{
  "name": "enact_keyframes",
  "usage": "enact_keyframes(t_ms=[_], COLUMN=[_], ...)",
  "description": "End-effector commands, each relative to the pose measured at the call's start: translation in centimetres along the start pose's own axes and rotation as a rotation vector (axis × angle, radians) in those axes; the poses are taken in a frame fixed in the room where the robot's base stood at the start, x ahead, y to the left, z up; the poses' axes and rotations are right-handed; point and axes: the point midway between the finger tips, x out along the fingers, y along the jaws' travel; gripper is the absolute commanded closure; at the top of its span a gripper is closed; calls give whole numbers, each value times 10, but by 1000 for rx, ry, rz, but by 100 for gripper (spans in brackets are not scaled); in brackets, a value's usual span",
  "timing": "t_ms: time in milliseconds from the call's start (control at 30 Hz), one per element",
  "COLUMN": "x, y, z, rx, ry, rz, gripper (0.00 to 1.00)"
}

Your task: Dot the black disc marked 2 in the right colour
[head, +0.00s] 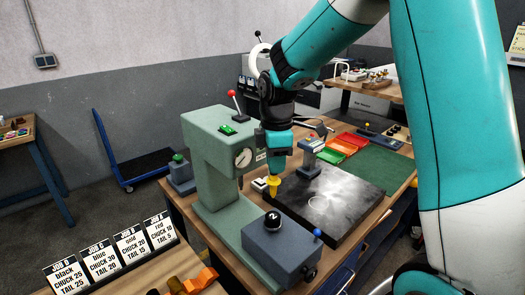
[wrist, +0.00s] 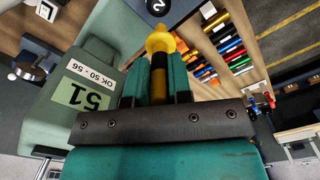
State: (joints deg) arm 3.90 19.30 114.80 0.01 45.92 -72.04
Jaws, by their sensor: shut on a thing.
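My gripper (head: 274,172) is shut on a yellow-tipped tool with a black band (head: 272,187), held tip down above the bench. In the wrist view the tool (wrist: 159,42) sits between the teal fingers of my gripper (wrist: 157,78). The black disc marked 2 (wrist: 157,5) shows at the top edge of the wrist view, just beyond the yellow tip. In the head view the black disc (head: 272,221) sits on top of a grey-blue box (head: 285,246), in front of and below the tool. The tool appears apart from it.
A green press (head: 215,160) with a dial stands left of my gripper. Labels on green read "OK 50 - 56" (wrist: 84,74) and "51" (wrist: 83,97). Job cards (head: 110,255) name black, blue, gold and red. A dark plate (head: 335,205) and coloured trays (head: 345,143) lie to the right.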

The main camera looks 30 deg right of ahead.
Motion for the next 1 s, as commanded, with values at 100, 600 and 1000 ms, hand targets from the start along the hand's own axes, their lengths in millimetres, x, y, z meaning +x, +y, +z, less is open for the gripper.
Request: enact_keyframes(t_ms=[100, 600, 1000], x=[3, 50, 60], y=[0, 0, 0], z=[0, -1, 0], rx=[0, -1, 0], ry=[0, 0, 0], rz=[0, 0, 0], gripper=[100, 100, 100])
